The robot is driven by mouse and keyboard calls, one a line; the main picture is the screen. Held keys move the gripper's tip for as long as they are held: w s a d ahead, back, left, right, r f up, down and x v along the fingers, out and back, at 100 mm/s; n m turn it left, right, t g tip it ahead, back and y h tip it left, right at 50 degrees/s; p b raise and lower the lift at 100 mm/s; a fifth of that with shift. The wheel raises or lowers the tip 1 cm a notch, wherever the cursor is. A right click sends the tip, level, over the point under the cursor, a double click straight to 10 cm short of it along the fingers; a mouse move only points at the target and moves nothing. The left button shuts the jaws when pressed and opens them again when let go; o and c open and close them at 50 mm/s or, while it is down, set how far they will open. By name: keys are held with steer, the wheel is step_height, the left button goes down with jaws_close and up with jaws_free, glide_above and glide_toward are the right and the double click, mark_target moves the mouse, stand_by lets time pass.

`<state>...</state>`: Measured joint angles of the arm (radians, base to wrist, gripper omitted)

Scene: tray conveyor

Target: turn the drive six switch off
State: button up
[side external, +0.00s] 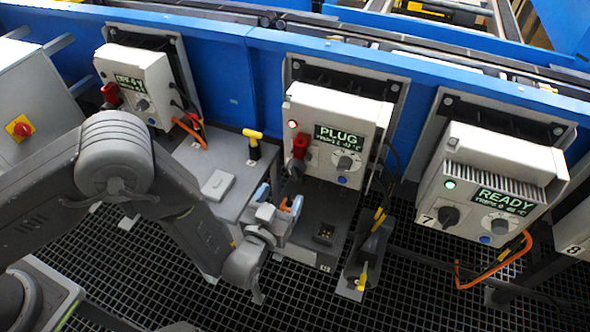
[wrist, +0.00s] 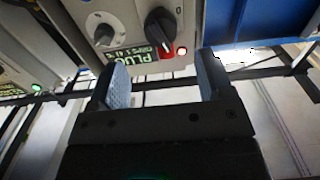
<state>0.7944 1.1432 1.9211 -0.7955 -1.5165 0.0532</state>
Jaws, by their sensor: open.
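The middle drive box (side external: 330,112) is pale, with a screen reading PLUG and a lit red lamp (side external: 293,124). Its switch (side external: 300,147) shows red on the left of its front; its number is hidden, but the box to its right is marked 7. In the wrist view, upside down, the switch (wrist: 160,27) is a black knob with a red piece beside it, near the lit red lamp. My gripper (side external: 279,199) is below and in front of this box, apart from the switch. Its blue-grey fingers are open and empty in the wrist view (wrist: 163,80), with the switch beyond them.
Drive box 7 (side external: 490,180) at right reads READY, with a green lamp and orange cable. Another drive box (side external: 135,80) stands at left with a red handle. A yellow-topped lever (side external: 252,140) rises from the grey cabinet. A yellow-handled part (side external: 362,275) stands right of my gripper. Dark grating covers the floor.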

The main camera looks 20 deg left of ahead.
mark_target(292, 177)
steer(key=w, duration=0.9)
steer(key=shift+w, duration=0.15)
steer(key=c, duration=0.9)
steer(key=shift+n, duration=0.8)
steer(key=o, duration=0.9)
steer(key=s, duration=1.4)
